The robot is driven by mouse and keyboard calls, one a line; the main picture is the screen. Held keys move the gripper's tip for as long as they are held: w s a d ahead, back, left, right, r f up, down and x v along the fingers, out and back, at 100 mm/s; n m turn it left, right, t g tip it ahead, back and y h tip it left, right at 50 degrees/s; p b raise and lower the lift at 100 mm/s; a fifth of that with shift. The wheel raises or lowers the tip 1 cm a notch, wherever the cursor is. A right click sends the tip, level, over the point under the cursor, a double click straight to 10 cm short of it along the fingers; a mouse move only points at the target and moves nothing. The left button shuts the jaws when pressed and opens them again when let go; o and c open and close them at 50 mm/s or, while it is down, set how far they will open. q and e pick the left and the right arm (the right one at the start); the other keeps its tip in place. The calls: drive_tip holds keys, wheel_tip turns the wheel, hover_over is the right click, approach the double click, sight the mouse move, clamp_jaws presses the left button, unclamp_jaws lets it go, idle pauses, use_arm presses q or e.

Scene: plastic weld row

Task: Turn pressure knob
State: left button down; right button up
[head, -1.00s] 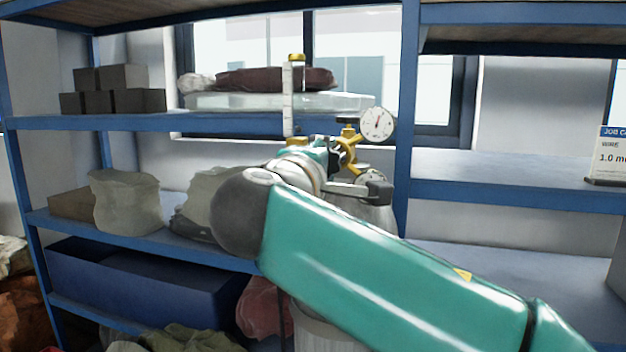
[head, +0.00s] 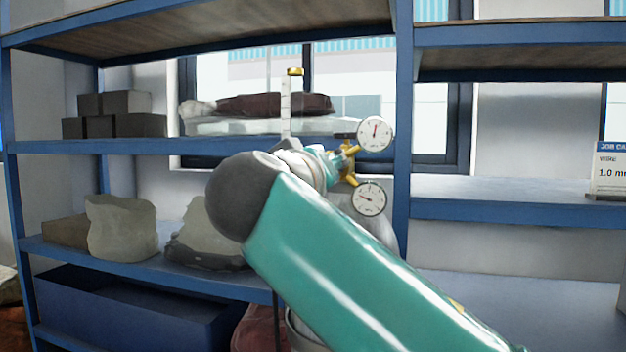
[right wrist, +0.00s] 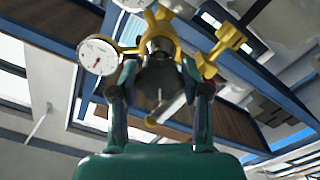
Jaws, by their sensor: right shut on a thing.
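The brass regulator (head: 349,163) shows past my right wrist in the head view, with a round white upper gauge (head: 375,133) and a lower gauge (head: 369,198). In the right wrist view, the yellow regulator body (right wrist: 210,66) and a gauge (right wrist: 98,56) lie beyond my fingers. My right gripper (right wrist: 160,78) has its two fingers on either side of a dark grey knob (right wrist: 157,84) at the regulator's middle and is shut on it. A pale rod shows below the knob there. In the head view my wrist hides the knob and most of the gripper. My left gripper is not in view.
A clear flow tube (head: 286,108) with a yellow cap stands left of the regulator. Blue shelving (head: 403,110) rises close to the right of the gauges. Grey boxes (head: 115,115) and pale bags (head: 122,228) sit on the left shelves. A job card (head: 612,170) stands at the right.

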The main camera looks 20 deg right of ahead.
drive_tip(key=m, duration=0.2)
drive_tip(key=m+b, duration=0.1)
drive_tip(key=m, duration=0.3)
drive_tip(key=shift+w+f+m+b, duration=0.1)
drive_tip(key=shift+f+m+b, duration=0.2)
drive_tip(key=shift+f+b, duration=0.05)
drive_tip(key=m, duration=0.5)
drive_tip(key=shift+a+b, duration=0.1)
drive_tip(key=shift+b, duration=0.25)
drive_tip(key=o, duration=1.1)
drive_tip(key=shift+w, duration=0.15)
drive_tip(key=shift+o, duration=0.2)
drive_tip(key=shift+r, duration=0.2)
drive_tip(key=shift+s, duration=0.2)
